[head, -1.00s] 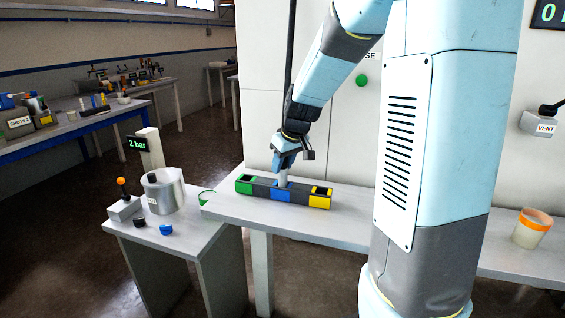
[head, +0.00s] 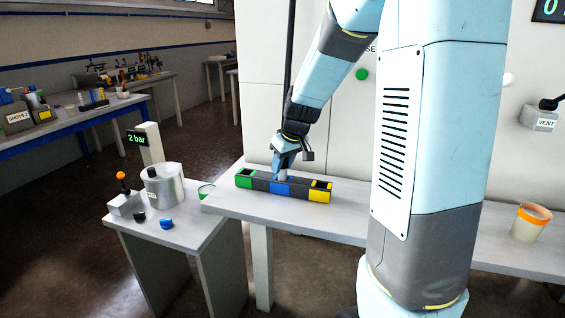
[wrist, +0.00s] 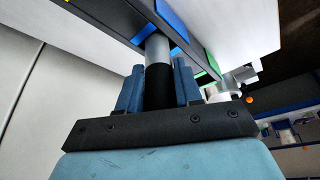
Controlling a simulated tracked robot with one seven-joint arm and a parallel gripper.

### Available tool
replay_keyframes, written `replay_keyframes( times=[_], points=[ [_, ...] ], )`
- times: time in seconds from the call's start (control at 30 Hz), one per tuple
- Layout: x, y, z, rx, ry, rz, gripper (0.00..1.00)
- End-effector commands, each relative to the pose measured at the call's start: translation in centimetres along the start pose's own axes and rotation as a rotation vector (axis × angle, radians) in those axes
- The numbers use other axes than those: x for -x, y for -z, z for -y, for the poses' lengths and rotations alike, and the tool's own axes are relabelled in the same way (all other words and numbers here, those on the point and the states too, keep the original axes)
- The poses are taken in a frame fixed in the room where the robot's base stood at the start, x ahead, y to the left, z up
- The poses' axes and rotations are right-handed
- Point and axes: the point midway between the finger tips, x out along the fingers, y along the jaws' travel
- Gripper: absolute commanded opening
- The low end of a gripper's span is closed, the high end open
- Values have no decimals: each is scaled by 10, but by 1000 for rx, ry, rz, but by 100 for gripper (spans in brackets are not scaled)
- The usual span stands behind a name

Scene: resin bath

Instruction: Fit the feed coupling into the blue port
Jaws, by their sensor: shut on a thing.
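The port block (head: 261,184) is a long dark block on the bench with green, blue and yellow sections. The blue port (head: 281,188) is the middle one; it also shows in the wrist view (wrist: 171,17). My gripper (head: 284,167) is above the blue port, pointing down. It is shut on the feed coupling (head: 284,178), a light grey cylinder with a black lower part between the fingers in the wrist view (wrist: 157,50). The coupling's grey end meets the block at the blue section. The port mouth is hidden, so I cannot tell how deep it sits.
The green port (head: 245,180) and yellow port (head: 320,191) flank the blue one. A side table at left holds a metal pot (head: 163,190), an orange-knobbed lever (head: 122,178) and small caps. An orange-banded cup (head: 531,222) stands at right. The bench front is clear.

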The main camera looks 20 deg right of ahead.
Motion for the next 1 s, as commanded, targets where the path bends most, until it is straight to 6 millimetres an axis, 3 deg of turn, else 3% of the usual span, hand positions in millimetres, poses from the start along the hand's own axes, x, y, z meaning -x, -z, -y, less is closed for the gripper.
replay_keyframes(
  times=[0.3,0.33,0.63,1.0],
  points=[
    [-6,-3,0,1,0,1,0],
    [-6,-3,0,1,0,1,35],
    [-6,-3,0,1,0,0,64],
    [0,-2,0,0,-1,-1,64]
  ],
)
